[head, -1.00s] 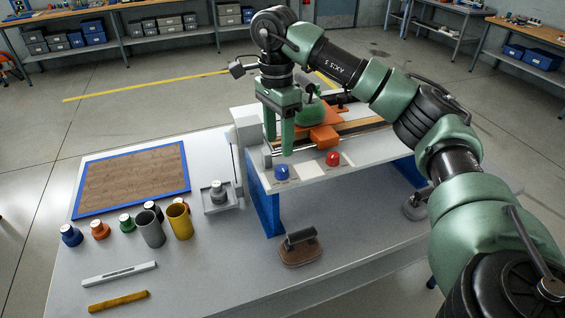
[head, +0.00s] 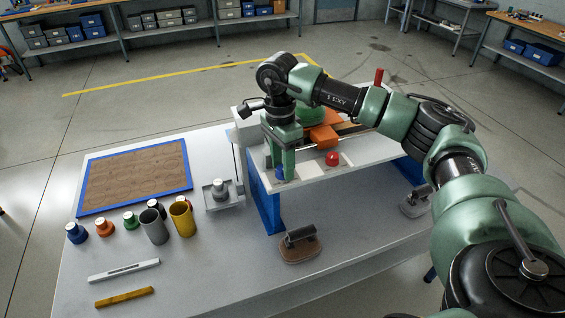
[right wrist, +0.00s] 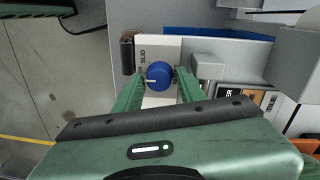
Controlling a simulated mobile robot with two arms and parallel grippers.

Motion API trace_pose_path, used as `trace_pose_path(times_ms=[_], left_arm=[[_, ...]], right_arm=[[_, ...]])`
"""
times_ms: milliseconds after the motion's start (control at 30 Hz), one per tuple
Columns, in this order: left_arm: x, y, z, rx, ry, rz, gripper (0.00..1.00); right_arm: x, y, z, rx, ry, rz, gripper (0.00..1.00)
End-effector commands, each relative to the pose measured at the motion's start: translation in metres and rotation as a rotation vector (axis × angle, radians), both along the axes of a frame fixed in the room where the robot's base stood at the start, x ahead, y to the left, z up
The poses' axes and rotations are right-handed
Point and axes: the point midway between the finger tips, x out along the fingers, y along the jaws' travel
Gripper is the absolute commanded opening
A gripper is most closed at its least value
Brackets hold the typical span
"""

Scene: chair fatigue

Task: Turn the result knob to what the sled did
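The blue knob (right wrist: 159,75) sits on a pale plate. Its white pointer mark points left in the right wrist view, and a label reading "SLID" (right wrist: 141,64) is beside it. My right gripper (right wrist: 159,78) is open, with a green finger on each side of the knob and small gaps visible. In the head view, the gripper (head: 279,172) comes down over the blue knob (head: 280,175), which is partly hidden. An orange block (head: 322,137), possibly the sled, is on the raised bench behind. A red knob (head: 332,158) stands to the right. My left gripper is out of view.
The table (head: 190,285) holds a blue-edged wooden board (head: 135,178), several coloured weights, a grey cup (head: 154,227), a yellow cup (head: 182,218) and a tray (head: 222,204). A brown-based block with a handle (head: 300,248) lies before the bench.

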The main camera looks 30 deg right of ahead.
Motion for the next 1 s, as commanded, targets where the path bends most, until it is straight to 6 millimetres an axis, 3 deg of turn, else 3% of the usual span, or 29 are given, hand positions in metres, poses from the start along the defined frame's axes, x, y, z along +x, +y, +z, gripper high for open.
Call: trace_pose_path(times_ms=[33, 100, 133, 567, 1000], left_arm=[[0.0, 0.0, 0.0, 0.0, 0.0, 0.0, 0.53], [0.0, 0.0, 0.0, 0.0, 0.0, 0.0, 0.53], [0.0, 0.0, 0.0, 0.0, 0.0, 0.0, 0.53], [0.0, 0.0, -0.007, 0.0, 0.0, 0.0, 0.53], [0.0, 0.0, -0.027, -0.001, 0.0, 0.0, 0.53]], right_arm=[[0.0, 0.0, 0.0, 0.0, 0.0, 0.0, 0.22], [0.0, 0.0, 0.0, 0.0, 0.0, 0.0, 0.02], [0.0, 0.0, 0.0, 0.0, 0.0, 0.0, 0.0], [0.0, 0.0, -0.001, 0.002, 0.0, -0.087, 0.0], [-0.001, -0.001, -0.001, 0.002, -0.001, -0.44, 0.0]])
